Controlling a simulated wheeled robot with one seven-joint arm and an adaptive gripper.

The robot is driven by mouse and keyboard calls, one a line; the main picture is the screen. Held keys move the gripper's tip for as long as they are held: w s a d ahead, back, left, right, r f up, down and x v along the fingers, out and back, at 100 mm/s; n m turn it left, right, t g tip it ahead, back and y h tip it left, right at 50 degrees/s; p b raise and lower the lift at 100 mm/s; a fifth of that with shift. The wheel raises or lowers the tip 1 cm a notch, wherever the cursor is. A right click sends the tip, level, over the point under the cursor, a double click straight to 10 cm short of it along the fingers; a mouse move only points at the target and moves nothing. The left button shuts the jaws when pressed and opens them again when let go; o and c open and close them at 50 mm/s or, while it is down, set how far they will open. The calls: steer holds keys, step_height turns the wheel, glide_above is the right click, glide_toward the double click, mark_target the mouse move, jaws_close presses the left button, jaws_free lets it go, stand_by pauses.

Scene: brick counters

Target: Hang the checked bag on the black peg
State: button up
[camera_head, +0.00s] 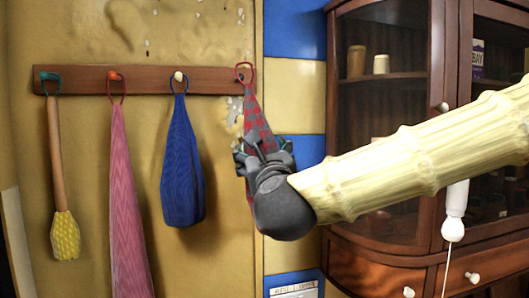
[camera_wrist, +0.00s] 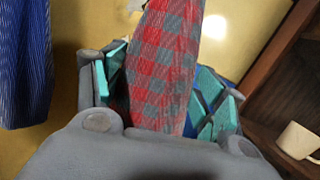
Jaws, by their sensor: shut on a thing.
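The checked bag (camera_head: 256,118), red and grey, hangs narrow and upright at the right end of the wooden peg rack (camera_head: 140,80). Its red loop (camera_head: 244,66) is at the rack's right end, in front of or around the peg spot there; I cannot tell which. The black peg is too small to make out clearly within the loop. My gripper (camera_head: 263,157) is shut on the checked bag below the loop. In the wrist view the bag (camera_wrist: 165,60) rises between the teal finger pads, and its loop is out of view.
On the rack's other pegs hang a brush (camera_head: 62,225) with a yellow head, a pink cloth (camera_head: 124,200) and a blue bag (camera_head: 182,165), left of my gripper. A glass-fronted wooden cabinet (camera_head: 335,120) stands close on the right. A mug (camera_wrist: 297,140) shows in the wrist view.

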steer(key=shift+w+a+f, duration=0.15)
steer(key=shift+w+f, duration=0.1)
steer(key=shift+w, duration=0.65)
steer(key=shift+w+a+f, duration=0.2)
steer(key=shift+w+f, duration=0.05)
steer(key=shift+w, duration=0.65)
steer(key=shift+w+a+f, duration=0.15)
steer(key=shift+w+f, duration=0.1)
steer(key=shift+w, duration=0.65)
steer(key=o, duration=1.1)
